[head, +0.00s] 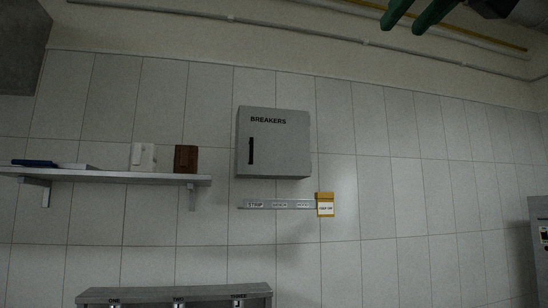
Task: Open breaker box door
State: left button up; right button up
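The grey breaker box (285,150), labelled "BREAKERS", is fixed to the tiled wall near the middle of the head view. Its door looks closed, flush with the box front. A dark vertical handle (251,151) sits on the left part of the door. My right gripper (402,29) shows at the top right edge, with two green fingers apart and nothing visible between them. It is above and to the right of the box in the picture, clear of it. My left gripper is not in view.
A shelf (110,177) left of the box holds a blue item (35,163), a white item (143,156) and a brown block (186,158). A labelled strip (275,204) and a yellow tag (325,205) are below the box. A grey unit (175,294) stands at the bottom.

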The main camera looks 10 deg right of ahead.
aim_at(272, 142)
jog(key=z, duration=0.05)
jog(key=i, duration=2)
jog(key=u, duration=0.7)
